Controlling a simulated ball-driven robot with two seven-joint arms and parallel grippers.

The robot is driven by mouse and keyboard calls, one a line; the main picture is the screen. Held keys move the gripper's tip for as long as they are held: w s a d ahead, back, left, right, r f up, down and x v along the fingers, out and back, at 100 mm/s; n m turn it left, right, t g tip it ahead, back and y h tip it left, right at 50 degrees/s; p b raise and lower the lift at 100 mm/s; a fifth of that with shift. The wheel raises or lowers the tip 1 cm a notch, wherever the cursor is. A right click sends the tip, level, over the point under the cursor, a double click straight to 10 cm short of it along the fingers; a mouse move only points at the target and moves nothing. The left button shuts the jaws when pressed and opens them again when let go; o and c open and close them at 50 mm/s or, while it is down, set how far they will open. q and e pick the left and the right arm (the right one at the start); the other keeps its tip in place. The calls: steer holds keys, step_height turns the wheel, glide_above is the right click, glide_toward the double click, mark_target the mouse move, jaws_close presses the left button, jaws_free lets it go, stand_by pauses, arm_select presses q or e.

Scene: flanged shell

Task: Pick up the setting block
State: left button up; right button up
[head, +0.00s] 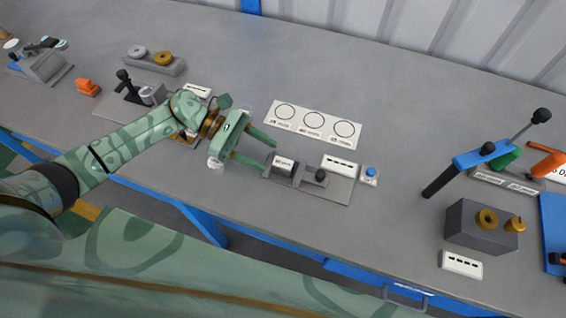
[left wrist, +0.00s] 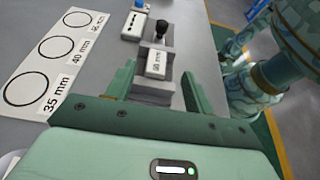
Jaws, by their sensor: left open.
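The setting block appears to be the small grey block (head: 282,168) with a white printed label, on a flat grey base (head: 335,190) on the bench. In the left wrist view the block (left wrist: 156,65) sits between the fingers, its label facing up; the number is too small to read surely. My left gripper (head: 268,155) is open, with its two green fingers pointing at the block from the left. In the left wrist view the gripper (left wrist: 158,72) has one finger on each side of the block, with visible gaps. My right gripper is not in view.
A black-knobbed post (head: 320,176) stands on the same base, just past the block. A blue button box (head: 369,175) is beside it. A card with three circles (head: 314,122) lies behind. A grey block with brass knobs (head: 482,228) and a blue lever (head: 484,153) stand right.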

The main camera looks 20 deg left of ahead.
mark_target(281, 162)
arm_select(q)
steer(key=x, duration=0.5)
steer(key=shift+w+d+f+p, duration=0.2)
steer(key=shift+f+p, duration=0.1)
steer(key=c, duration=1)
jaws_close()
steer(key=shift+r, duration=0.1)
